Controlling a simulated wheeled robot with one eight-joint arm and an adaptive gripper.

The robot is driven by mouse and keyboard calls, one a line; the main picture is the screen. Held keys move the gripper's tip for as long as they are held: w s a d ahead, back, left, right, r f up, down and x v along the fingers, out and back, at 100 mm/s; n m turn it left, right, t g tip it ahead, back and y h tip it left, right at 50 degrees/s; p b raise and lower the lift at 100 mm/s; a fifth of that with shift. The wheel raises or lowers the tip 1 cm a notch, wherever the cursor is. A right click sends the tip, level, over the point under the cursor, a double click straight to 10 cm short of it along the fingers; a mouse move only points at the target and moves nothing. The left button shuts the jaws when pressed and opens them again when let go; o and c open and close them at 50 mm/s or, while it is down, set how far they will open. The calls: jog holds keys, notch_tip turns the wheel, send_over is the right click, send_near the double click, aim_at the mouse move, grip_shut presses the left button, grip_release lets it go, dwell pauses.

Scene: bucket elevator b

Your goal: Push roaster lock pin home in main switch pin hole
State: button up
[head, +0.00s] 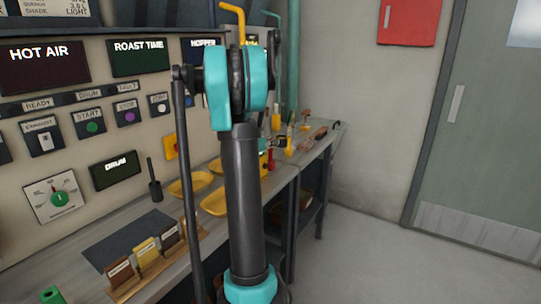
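My arm fills the middle of the head view, and my gripper does not show; I cannot see what it holds. A yellow plate with a red part (170,146), perhaps the main switch, is on the panel just left of my arm, partly covered by a dark arm link. Its pin hole cannot be made out. A small red upright object (271,160) stands on the bench right of my arm; I cannot tell whether it is the lock pin.
The bench (75,265) runs along the control panel (125,185). It bears yellow trays (188,186), a wooden card rack (125,289), a dark mat (105,246) and several small tools at its far end. The floor (400,265) towards the grey door (490,130) is clear.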

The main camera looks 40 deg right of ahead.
jog(key=shift+c, duration=0.4)
grip_shut()
jog(key=shift+r, duration=0.1)
